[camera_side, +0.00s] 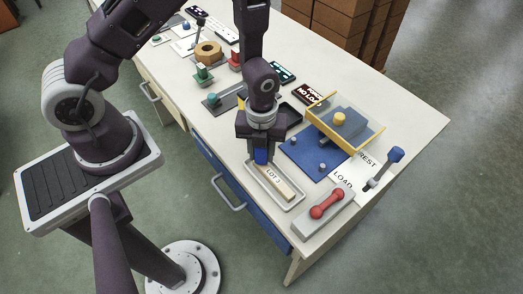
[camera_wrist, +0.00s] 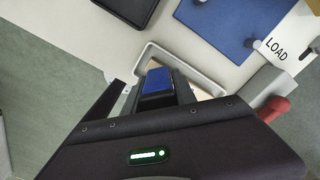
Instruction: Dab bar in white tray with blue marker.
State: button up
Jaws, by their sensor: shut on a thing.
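The white tray (camera_side: 294,205) lies near the table's front edge in the side view; its rim also shows in the wrist view (camera_wrist: 188,59). A pale bar (camera_side: 277,183) with lettering lies in it. My gripper (camera_side: 260,152) is shut on the blue marker (camera_side: 261,157), over the tray's far end. The marker shows as a blue block between the fingers in the wrist view (camera_wrist: 158,77). Its lower tip is hard to make out, so I cannot tell whether it touches the bar. In the wrist view my gripper hides most of the tray and the bar.
A grey block with a red handle (camera_side: 326,204) stands right of the tray. Behind are a blue mat (camera_side: 301,157), a yellow-framed clear panel (camera_side: 345,122) and a blue-knobbed lever (camera_side: 395,156). A dark tray (camera_side: 290,112) lies behind my gripper. The table's right end is clear.

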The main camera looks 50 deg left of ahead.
jog(key=shift+f, duration=0.55)
dwell(1.0)
jog(key=shift+r, duration=3.55)
